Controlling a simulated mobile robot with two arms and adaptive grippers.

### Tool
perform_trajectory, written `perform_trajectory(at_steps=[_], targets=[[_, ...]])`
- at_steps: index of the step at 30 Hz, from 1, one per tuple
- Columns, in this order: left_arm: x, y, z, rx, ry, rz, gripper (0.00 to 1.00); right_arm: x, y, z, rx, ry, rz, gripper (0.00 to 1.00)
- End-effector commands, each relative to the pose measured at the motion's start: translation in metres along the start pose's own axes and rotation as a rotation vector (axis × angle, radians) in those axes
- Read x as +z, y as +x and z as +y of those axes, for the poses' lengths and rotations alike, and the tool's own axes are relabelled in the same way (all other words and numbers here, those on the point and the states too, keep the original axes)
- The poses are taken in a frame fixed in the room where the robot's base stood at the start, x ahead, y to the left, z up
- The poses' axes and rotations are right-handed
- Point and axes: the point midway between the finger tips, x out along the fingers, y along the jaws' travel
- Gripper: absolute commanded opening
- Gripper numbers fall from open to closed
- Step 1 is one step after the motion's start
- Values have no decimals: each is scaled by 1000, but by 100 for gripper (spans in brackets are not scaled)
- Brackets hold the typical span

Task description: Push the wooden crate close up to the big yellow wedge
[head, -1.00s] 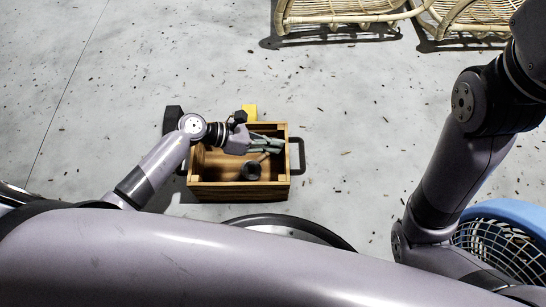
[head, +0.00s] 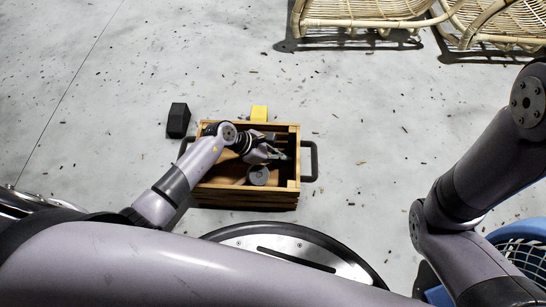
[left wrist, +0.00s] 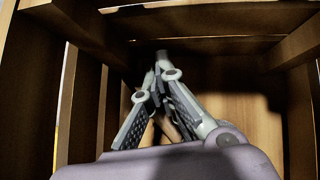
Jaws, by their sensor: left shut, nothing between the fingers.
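The wooden crate (head: 245,201) stands upright on the floor in front of me, open at the top, with a dark handle at each side. The yellow wedge (head: 259,113) shows just beyond the crate's far wall; the crate's rim meets its lower edge in the picture, and I cannot tell whether they touch. My left gripper (head: 279,155) reaches down inside the crate near its far right part, shut and empty. In the left wrist view the gripper's fingers (left wrist: 160,68) lie close together between the crate's slatted walls (left wrist: 85,105). My right gripper is out of view.
A dark wedge (head: 178,120) stands left of the crate's far corner. Rattan chairs (head: 360,12) stand at the back right. A blue basket (head: 520,235) is at the lower right. A grey round thing (head: 258,175) shows inside the crate. Open floor lies right of the crate.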

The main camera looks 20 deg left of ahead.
Motion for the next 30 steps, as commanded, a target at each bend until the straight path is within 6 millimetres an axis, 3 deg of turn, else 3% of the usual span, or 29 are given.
perform_trajectory(at_steps=[30], targets=[[17,18,0,0,0,-2,0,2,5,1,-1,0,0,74]])
